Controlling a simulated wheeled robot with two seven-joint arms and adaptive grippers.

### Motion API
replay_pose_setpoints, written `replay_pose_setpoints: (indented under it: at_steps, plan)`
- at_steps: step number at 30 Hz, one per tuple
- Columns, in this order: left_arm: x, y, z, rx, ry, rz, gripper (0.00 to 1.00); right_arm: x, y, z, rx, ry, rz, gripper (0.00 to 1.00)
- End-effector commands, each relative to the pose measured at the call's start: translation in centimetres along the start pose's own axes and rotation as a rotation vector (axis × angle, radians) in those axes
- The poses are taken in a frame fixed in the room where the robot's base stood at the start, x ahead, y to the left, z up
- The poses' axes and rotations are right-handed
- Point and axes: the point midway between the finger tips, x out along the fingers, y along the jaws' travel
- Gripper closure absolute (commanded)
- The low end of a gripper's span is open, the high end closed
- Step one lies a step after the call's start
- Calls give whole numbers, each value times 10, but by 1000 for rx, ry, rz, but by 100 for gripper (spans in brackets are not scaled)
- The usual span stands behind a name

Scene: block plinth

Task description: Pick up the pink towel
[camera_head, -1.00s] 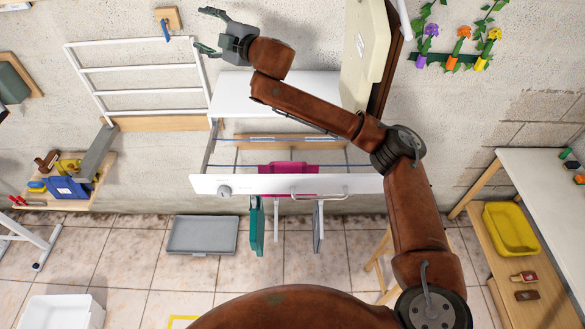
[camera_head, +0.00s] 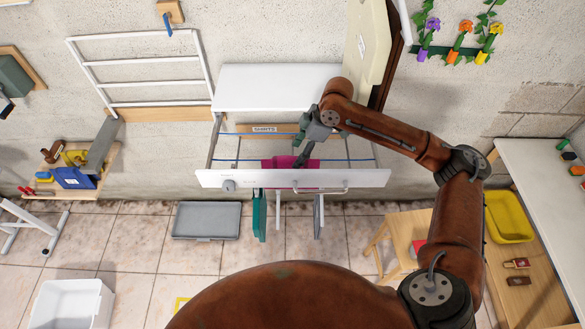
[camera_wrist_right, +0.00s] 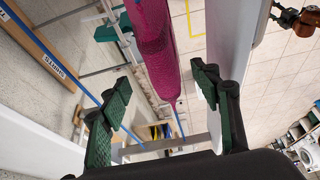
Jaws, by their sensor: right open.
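The pink towel (camera_head: 280,163) hangs inside the pulled-out drawer-like rack, behind its white front panel (camera_head: 240,179). It also shows in the right wrist view (camera_wrist_right: 155,50) as a long magenta roll of cloth, running from the top edge to between the fingers. My left gripper is not in view.
Blue rods (camera_head: 345,160) cross the rack beside the towel. A board labelled SHIRTS (camera_head: 264,129) is at the back. A teal cloth (camera_head: 259,215) hangs below the front panel. A grey tray (camera_head: 206,221) lies on the floor. A white drying frame (camera_head: 138,72) is on the wall.

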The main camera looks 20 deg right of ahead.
Motion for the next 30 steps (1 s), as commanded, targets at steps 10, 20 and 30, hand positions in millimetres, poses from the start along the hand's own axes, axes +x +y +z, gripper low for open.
replay_pose_setpoints:
  at_steps: [10,20,30]
  plan:
    - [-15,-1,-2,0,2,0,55,39,-4,2,0,-1,-8,43]
    - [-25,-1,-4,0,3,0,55,73,-3,5,1,0,-1,43]
    - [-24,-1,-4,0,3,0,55,74,-3,6,1,0,0,53]
